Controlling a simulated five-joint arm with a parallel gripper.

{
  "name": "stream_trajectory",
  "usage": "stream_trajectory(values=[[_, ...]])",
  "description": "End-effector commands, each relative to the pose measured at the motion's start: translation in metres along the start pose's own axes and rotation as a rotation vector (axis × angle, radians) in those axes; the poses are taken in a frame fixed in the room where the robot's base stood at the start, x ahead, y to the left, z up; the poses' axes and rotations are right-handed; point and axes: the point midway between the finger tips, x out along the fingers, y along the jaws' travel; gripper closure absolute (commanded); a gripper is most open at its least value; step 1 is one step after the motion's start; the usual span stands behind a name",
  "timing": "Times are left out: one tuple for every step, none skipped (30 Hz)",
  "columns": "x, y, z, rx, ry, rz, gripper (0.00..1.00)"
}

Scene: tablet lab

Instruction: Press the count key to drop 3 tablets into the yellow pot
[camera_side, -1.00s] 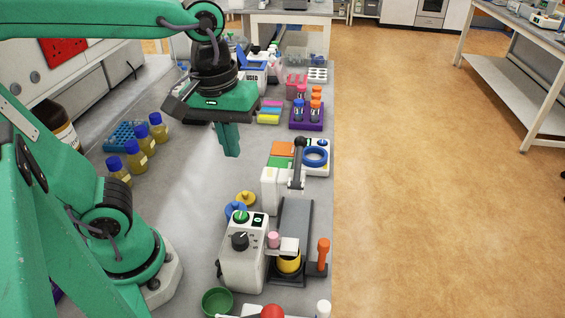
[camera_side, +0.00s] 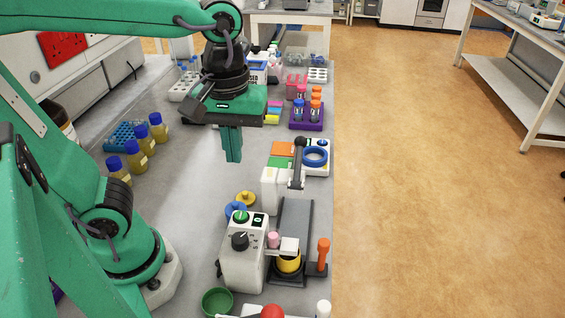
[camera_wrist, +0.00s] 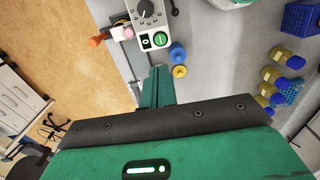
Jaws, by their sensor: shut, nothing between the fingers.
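The white tablet counter (camera_side: 243,262) stands near the front of the bench in the side view, with a black dial (camera_side: 239,241) and a green key (camera_side: 240,217) beside a small dark display (camera_side: 258,220). In the wrist view the green key (camera_wrist: 160,39) and the dial (camera_wrist: 146,9) show at the top. The yellow pot (camera_side: 289,263) sits under the counter's white spout; its inside is hidden. My gripper (camera_side: 233,158) is shut and empty, pointing down above the bench behind the counter, apart from it. In the wrist view my gripper (camera_wrist: 156,72) points toward the counter.
Blue and yellow caps (camera_side: 246,198) lie just behind the counter. A white lever device (camera_side: 270,190) stands right of my gripper. Yellow bottles with blue lids (camera_side: 135,156) stand left. A green bowl (camera_side: 217,301) is in front.

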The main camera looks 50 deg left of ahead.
Motion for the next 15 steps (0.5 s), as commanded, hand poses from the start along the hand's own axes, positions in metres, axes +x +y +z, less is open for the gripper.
stream_trajectory(values=[[0.004, 0.000, 0.000, 0.000, 0.000, -0.001, 1.00], [0.006, 0.000, 0.000, 0.000, 0.000, -0.001, 1.00], [0.010, 0.000, 0.000, 0.000, -0.001, -0.002, 1.00], [0.013, 0.000, 0.000, 0.000, -0.001, -0.002, 1.00], [0.017, 0.000, 0.000, 0.000, -0.001, -0.001, 1.00], [0.022, -0.001, 0.000, 0.000, -0.001, -0.002, 1.00], [0.026, -0.001, 0.000, 0.000, -0.001, -0.002, 1.00], [0.030, 0.000, 0.000, 0.000, -0.001, -0.002, 1.00], [0.035, 0.000, 0.000, 0.000, -0.001, -0.002, 1.00], [0.040, -0.001, 0.000, 0.000, -0.002, -0.003, 1.00], [0.045, -0.001, 0.000, 0.000, -0.001, -0.003, 1.00], [0.051, -0.001, 0.000, 0.000, -0.002, -0.004, 1.00], [0.056, 0.000, 0.000, 0.000, -0.002, -0.003, 1.00], [0.060, -0.001, 0.000, 0.000, -0.002, -0.003, 1.00], [0.067, -0.001, 0.000, 0.000, -0.001, -0.003, 1.00]])
